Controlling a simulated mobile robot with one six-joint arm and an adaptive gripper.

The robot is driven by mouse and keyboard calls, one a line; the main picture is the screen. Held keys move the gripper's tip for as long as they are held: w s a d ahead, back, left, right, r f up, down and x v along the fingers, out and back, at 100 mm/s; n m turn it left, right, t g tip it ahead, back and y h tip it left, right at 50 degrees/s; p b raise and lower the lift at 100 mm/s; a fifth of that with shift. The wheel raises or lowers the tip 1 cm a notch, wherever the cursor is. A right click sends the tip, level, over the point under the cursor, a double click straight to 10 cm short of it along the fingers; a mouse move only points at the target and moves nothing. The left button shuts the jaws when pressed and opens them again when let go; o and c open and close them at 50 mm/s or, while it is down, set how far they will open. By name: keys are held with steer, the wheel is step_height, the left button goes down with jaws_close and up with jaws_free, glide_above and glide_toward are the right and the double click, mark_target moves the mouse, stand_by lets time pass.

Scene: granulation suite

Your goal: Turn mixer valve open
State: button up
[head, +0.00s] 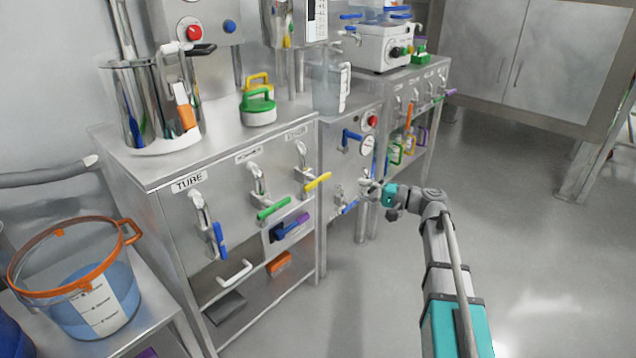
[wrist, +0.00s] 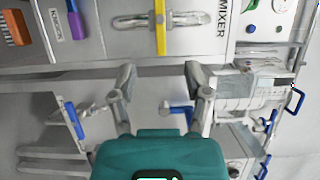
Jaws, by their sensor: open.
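The mixer valve has a yellow lever (head: 317,182) on a metal pipe, beside the label at the right end of the front panel. In the wrist view the yellow lever (wrist: 160,28) runs up and down the picture beside the MIXER label (wrist: 223,18), beyond my fingertips. My gripper (head: 372,188) is to the right of the yellow lever in the head view, apart from it. In the wrist view my gripper (wrist: 160,76) has its two fingers spread with nothing held between them.
Left of the yellow lever are a green lever (head: 273,208) and a blue lever (head: 219,240) on the same panel. A blue handle (wrist: 180,112) shows behind my fingers. An orange-rimmed bucket (head: 80,300) stands at the left. The floor (head: 520,240) at the right is clear.

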mark_target(320, 182)
steer(key=x, duration=1.3)
steer(key=shift+a, duration=0.25)
jaws_close()
